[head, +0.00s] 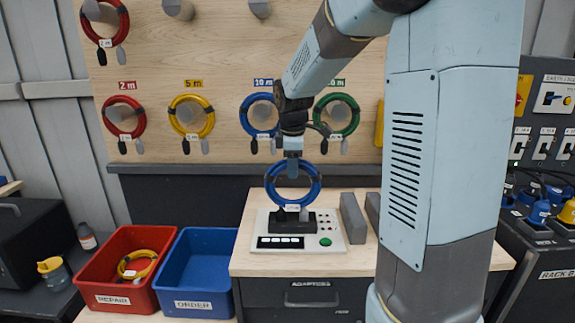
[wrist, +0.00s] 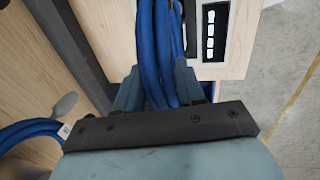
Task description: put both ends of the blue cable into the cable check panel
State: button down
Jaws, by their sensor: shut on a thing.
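My gripper (head: 292,165) is shut on the top of a coiled blue cable (head: 271,190). The coil hangs upright below it, with a pale label at the bottom. In the wrist view the blue strands (wrist: 152,45) pass between the fingers (wrist: 158,88). The cable check panel (head: 336,221) lies on the wooden bench top, with a black socket block, a display strip and a green button. The coil's dark ends are just at or above the black block; I cannot tell whether they are in it. The panel's edge and display also show in the wrist view (wrist: 240,40).
Another blue coil (head: 245,123) hangs on the board among red, yellow and green coils. A red bin (head: 110,299) with a yellow cable and an empty blue bin (head: 205,241) stand left of the bench. Grey blocks (head: 352,218) stand right of the panel.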

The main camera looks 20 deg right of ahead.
jog(key=shift+f, duration=0.3)
dwell(0.4)
jog(key=c, duration=0.6)
grip_release()
notch_tip(320, 180, up, 13)
jog(key=s, duration=0.3)
jog(key=s+f+m+t, duration=0.1)
jog(key=s+f+m, duration=0.1)
jog(key=s+m, duration=0.5)
jog(key=s+a+f+m+t, duration=0.1)
jog(key=s+m, duration=0.6)
jog(key=s, duration=1.1)
notch_tip(320, 180, down, 2)
jog(key=shift+s+f+t+y, duration=0.2)
jog(key=shift+t+y, duration=0.2)
jog(key=shift+t, duration=0.4)
